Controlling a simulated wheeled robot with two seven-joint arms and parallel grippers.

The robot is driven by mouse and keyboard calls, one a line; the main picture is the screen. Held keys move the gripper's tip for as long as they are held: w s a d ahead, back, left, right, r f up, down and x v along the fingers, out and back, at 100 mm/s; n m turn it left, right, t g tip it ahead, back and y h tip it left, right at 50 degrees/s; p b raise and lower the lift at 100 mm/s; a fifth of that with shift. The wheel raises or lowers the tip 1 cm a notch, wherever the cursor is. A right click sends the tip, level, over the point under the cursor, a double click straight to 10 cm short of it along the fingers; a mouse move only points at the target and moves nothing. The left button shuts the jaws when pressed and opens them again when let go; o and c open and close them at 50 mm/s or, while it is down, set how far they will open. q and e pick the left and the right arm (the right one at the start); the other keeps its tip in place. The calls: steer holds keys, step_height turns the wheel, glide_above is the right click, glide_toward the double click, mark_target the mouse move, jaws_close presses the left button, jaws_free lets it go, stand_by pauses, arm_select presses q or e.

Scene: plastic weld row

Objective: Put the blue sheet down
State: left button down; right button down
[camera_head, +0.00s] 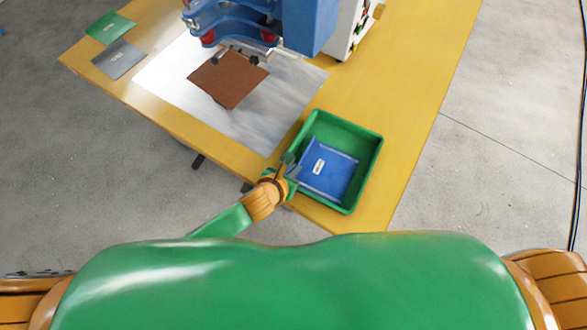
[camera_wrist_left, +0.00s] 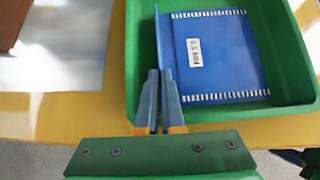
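The blue sheet (camera_head: 335,176) lies inside the green bin (camera_head: 371,151), with a white label on it and pale ticked strips along two opposite edges. It also shows in the left wrist view (camera_wrist_left: 225,60), where a narrow blue edge stands up along its left side. My left gripper (camera_head: 288,171) is at the bin's left wall, and its fingers (camera_wrist_left: 160,90) are close together on that upright edge. Whether the sheet rests fully on the bin floor cannot be told. My right gripper is not in view.
The bin stands on a yellow table (camera_head: 405,110). To its left, a brown sheet (camera_head: 229,80) lies on a pale metal plate (camera_head: 262,125) under a blue machine (camera_head: 308,25). A green sheet (camera_head: 110,27) and a grey sheet (camera_head: 118,59) lie at far left. The table's right side is clear.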

arm_select(q)
steer(key=shift+d+f, duration=0.1)
steer(key=c, duration=1.4)
jaws_free()
steer(key=shift+c, duration=0.2)
steer(key=o, duration=0.4)
steer(key=p+v, duration=0.3)
steer(key=v, duration=0.9)
